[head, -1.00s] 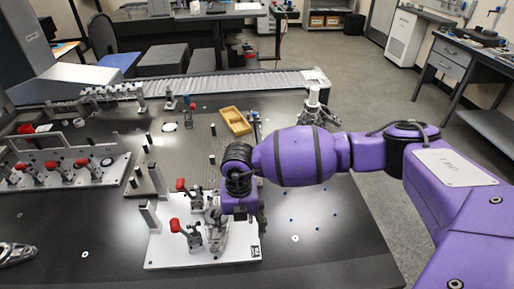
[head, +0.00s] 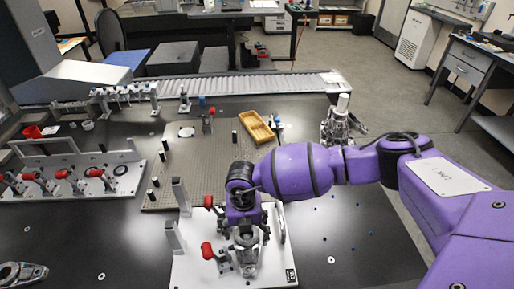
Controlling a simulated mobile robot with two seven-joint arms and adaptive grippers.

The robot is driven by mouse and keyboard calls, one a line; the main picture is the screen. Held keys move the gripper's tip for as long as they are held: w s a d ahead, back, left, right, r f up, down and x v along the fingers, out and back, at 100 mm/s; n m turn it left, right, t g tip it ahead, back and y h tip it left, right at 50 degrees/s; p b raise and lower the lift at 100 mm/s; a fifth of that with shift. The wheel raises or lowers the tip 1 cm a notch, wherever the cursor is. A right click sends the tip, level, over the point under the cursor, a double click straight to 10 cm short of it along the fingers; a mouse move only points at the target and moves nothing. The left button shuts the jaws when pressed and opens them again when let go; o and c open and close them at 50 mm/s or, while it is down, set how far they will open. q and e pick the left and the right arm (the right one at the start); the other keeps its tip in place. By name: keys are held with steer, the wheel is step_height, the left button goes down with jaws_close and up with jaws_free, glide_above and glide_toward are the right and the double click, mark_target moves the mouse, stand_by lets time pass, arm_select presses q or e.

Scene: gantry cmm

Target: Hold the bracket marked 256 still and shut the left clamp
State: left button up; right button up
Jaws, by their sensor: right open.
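A white fixture plate (head: 190,272) stands on the dark table at the lower middle. It carries two toggle clamps with red handles, a far one (head: 209,202) and a near one (head: 207,251). A grey metal bracket (head: 247,258) sits on the plate beside the clamps, partly hidden by my right gripper; no number on it is readable. My right gripper (head: 246,232) is open and points down over the bracket; I cannot tell whether it touches. Which clamp is the left one, and how far each is closed, is unclear. My left gripper is out of view.
Another fixture (head: 125,185) with several red-handled clamps stands at the left. A loose metal casting (head: 22,273) lies at the lower left. A perforated plate (head: 205,160) with a yellow tray (head: 257,127) lies behind. The table right of the white plate is mostly clear.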

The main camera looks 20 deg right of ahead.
steer(key=shift+w+f, duration=0.1)
steer(key=shift+f, duration=0.6)
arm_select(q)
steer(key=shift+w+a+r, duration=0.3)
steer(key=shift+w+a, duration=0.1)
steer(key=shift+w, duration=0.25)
